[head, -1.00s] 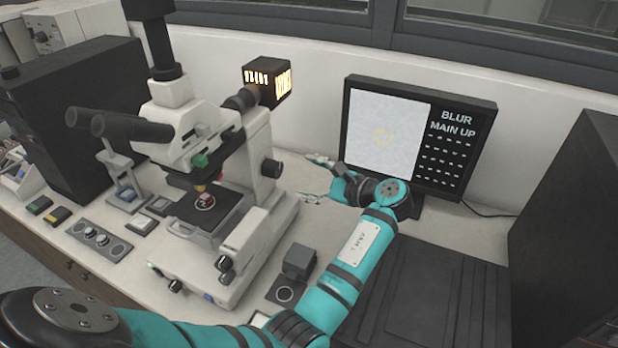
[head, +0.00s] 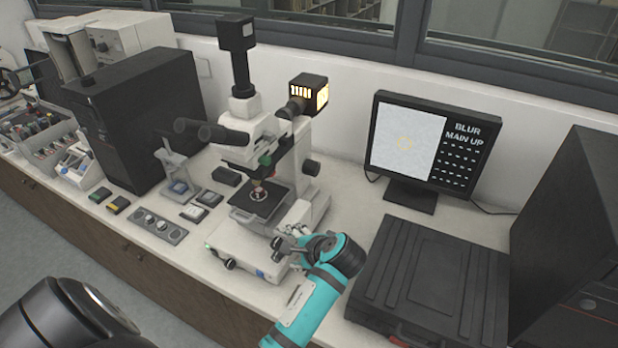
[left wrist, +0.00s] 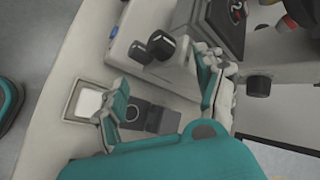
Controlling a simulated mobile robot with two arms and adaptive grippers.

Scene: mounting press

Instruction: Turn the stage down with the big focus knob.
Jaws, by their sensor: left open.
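The microscope (head: 255,245) is white with a dark stage (head: 262,200) that carries a small sample. The dark focus knob (head: 277,243) is low on its near side, partly hidden by my gripper. In the left wrist view two dark knobs sit side by side, the larger focus knob (left wrist: 161,45) right of a smaller one (left wrist: 138,52). My left gripper (head: 293,232) is open beside the knobs. In the wrist view its spread fingers (left wrist: 166,72) stand either side of the knob area; contact cannot be told. My right gripper is not in view.
The monitor (head: 452,170) reads "BLUR MAIN UP". A black case (head: 425,275) lies right of my arm. The lit lamp housing (head: 308,92) is behind the microscope. A control panel (head: 160,227) and small boxes lie to the left.

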